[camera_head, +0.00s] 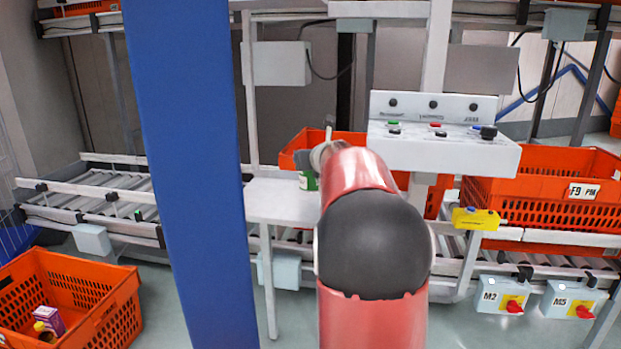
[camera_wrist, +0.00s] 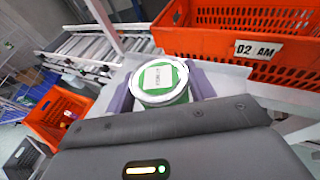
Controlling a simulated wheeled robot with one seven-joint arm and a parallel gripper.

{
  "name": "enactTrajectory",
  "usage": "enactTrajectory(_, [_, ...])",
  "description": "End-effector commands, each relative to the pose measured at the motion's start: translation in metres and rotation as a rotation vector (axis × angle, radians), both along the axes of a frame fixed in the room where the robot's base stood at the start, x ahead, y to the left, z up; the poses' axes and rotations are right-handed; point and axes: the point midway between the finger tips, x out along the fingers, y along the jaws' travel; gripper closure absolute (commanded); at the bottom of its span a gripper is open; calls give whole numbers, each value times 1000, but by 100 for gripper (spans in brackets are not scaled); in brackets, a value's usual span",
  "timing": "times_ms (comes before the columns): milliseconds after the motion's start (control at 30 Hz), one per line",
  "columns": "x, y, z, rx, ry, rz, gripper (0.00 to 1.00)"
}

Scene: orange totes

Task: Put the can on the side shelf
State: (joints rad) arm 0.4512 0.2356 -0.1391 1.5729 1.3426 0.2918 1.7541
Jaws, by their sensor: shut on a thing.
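The can (camera_wrist: 163,82) is green with a white label on its lid and sits between the two purple-grey fingers of my gripper (camera_wrist: 162,92) in the wrist view. My gripper is shut on it. In the head view a green piece of the can (camera_head: 307,181) shows left of my red arm, which hides most of my gripper. The side shelf (camera_head: 272,205) is a light grey plate on a post. The can is over or on this shelf; I cannot tell whether its base touches. The shelf also shows beside the can in the wrist view (camera_wrist: 229,76).
An orange tote (camera_head: 300,148) stands behind the shelf, and another tote (camera_head: 540,190) is at the right. A white control box (camera_head: 440,145) is right of my arm. A blue column (camera_head: 190,170) stands left of the shelf. A floor tote (camera_head: 95,318) holds small items.

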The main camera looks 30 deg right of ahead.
Motion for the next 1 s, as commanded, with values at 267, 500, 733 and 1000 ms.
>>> enactTrajectory(267, [0, -1, -41, 0, -1, -2, 79])
enactTrajectory(500, [0, 0, -41, -2, -2, -1, 79])
enactTrajectory(733, [0, 0, -45, -1, 0, 0, 41])
enactTrajectory(1000, [0, 0, -45, -1, 0, 0, 24])
